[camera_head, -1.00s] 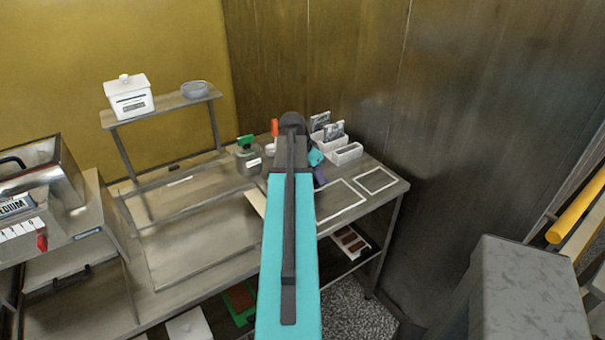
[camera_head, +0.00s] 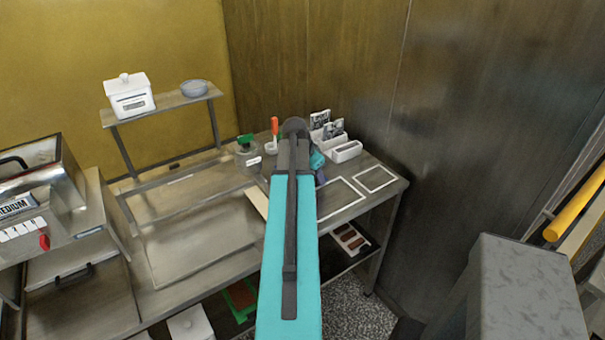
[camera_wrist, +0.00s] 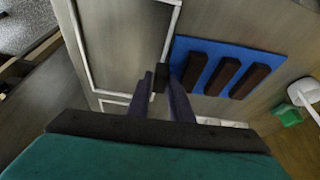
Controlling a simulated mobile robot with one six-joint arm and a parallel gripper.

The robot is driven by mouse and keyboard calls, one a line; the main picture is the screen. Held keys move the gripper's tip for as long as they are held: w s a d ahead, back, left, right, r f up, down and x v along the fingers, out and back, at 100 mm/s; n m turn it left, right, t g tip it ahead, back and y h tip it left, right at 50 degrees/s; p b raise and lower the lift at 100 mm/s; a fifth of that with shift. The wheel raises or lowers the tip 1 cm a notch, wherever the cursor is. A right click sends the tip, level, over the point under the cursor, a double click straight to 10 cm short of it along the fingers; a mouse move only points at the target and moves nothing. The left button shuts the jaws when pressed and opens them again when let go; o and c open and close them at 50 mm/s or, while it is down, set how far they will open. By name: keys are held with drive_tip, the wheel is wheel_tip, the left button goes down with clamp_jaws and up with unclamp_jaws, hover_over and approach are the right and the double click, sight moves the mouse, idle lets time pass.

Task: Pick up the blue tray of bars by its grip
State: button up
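The blue tray (camera_wrist: 214,54) shows in the wrist view, right of centre, with three dark brown bars (camera_wrist: 221,75) lying across it. Its black grip (camera_wrist: 160,78) sticks out from the tray's left side. My gripper (camera_wrist: 161,80) has one finger on each side of this grip, near the tips. The fingers look spread, and I cannot tell whether they touch the grip. In the head view my gripper and the blue tray are mostly hidden behind my turquoise arm.
White outlined rectangles (camera_head: 374,178) mark the table right of my arm. White holders with cards (camera_head: 347,152), a green-topped jar (camera_head: 247,155) and a red-handled tool (camera_head: 275,129) stand behind. A tray with brown bars (camera_head: 350,238) sits on the lower shelf. A grey block (camera_head: 530,285) stands at right.

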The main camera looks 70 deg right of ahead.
clamp_jaws()
